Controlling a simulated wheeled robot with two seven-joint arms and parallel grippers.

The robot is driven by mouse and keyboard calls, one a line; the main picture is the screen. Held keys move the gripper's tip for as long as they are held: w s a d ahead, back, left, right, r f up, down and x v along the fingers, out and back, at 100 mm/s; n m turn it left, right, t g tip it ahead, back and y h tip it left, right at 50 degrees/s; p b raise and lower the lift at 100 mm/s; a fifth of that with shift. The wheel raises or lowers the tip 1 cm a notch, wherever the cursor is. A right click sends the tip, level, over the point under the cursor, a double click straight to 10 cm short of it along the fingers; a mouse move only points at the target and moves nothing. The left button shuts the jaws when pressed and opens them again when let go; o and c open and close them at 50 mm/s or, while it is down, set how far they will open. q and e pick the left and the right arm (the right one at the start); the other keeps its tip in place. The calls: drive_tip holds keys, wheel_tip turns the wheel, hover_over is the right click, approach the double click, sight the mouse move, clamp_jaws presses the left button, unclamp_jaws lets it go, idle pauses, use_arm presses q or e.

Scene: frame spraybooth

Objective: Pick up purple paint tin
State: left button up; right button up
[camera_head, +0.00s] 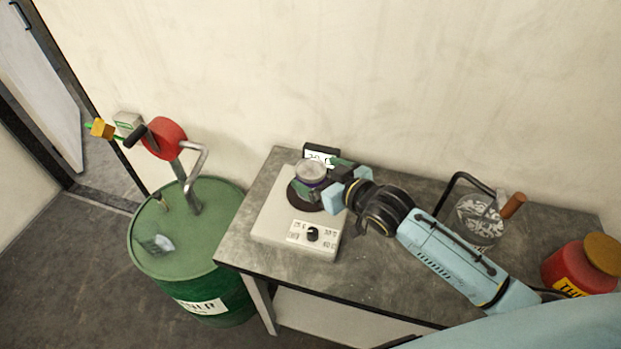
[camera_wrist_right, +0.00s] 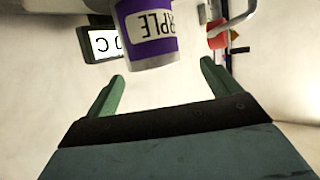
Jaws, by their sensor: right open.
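The purple paint tin (camera_head: 311,171) has a grey lid and stands upright on the dark round plate of a white heater (camera_head: 276,222). In the right wrist view the purple tin (camera_wrist_right: 148,48) shows upside down, with a pale label reading "PLE" in part. My right gripper (camera_head: 322,179) is open, its green fingers beside the tin in the head view. In the right wrist view its fingertips (camera_wrist_right: 162,70) are spread wide, one to each side of the tin's line, with gaps on both sides. I cannot tell how far the tin reaches between them. My left gripper is not in view.
The heater, with a knob and a small display (camera_head: 321,153), stands at the left end of the grey bench (camera_head: 385,290). A glass jar (camera_head: 480,218) and a red canister (camera_head: 575,268) stand further right. A green drum (camera_head: 190,262) with a red-and-grey pump stands left of the bench.

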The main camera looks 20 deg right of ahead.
sight(313, 169)
drive_tip(key=shift+w+a+f, duration=0.15)
drive_tip(key=shift+w, duration=0.25)
drive_tip(key=shift+w+f, duration=0.15)
drive_tip(key=shift+w, duration=0.2)
drive_tip(key=x, duration=0.3)
drive_tip(key=shift+w+f, duration=0.2)
drive_tip(key=shift+f, duration=0.05)
drive_tip(key=shift+w+a+f, duration=0.1)
drive_tip(key=shift+w+f, duration=0.15)
drive_tip(key=shift+w, duration=0.35)
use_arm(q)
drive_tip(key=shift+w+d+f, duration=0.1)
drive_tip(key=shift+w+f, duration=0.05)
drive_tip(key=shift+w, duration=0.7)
use_arm(e)
drive_tip(key=shift+c, duration=1.2)
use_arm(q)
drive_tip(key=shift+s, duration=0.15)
use_arm(e)
drive_tip(key=shift+r, duration=0.1)
drive_tip(key=c, duration=1.2)
